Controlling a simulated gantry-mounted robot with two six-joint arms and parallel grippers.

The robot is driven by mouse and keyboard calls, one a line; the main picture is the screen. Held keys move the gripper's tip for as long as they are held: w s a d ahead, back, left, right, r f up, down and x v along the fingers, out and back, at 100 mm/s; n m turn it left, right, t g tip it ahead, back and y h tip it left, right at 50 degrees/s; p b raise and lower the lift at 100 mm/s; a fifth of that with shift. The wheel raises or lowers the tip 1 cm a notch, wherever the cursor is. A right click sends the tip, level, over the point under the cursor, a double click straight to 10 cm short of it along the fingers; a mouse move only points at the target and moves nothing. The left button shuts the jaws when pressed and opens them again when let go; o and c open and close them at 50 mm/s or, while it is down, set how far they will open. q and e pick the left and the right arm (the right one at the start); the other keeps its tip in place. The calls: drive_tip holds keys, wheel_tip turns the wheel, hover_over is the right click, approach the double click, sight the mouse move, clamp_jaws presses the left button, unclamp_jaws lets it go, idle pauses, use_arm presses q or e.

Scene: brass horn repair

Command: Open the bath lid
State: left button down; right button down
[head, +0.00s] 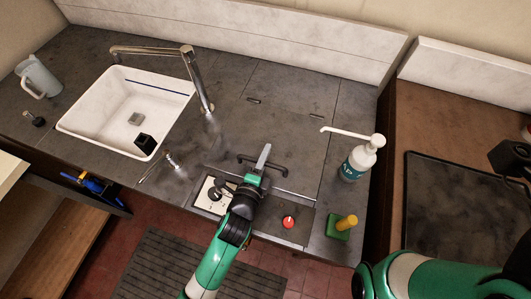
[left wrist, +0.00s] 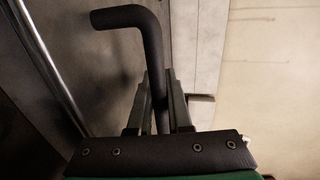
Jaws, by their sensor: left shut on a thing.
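The bath lid (head: 282,131) is a dark panel in the grey counter, with two small hinges along its back edge. It looks flat and level with the counter. Its black bar handle (head: 279,167) is at the lid's front edge. My left gripper (head: 263,158) is at the handle, shut on it. In the left wrist view the bent black handle (left wrist: 127,17) runs down between the two fingers (left wrist: 160,100). My right arm shows at the lower right of the head view, but I cannot make out its gripper.
A white sink (head: 85,120) with a chrome tap (head: 150,50) is left of the lid. A white pump bottle (head: 364,160) stands to the right.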

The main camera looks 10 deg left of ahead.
use_arm(q)
drive_tip(key=shift+r, duration=0.1)
idle(0.7)
wheel_tip(320, 180, up, 7)
drive_tip(key=w+g+p, duration=0.2)
drive_tip(key=g+p, duration=0.1)
drive_tip(key=p, duration=1.1)
wheel_tip(320, 180, up, 4)
drive_tip(key=g+p, duration=0.3)
drive_tip(key=p, duration=0.1)
hover_over(272, 143)
drive_tip(key=shift+r+y, duration=0.2)
drive_tip(key=shift+y, duration=0.2)
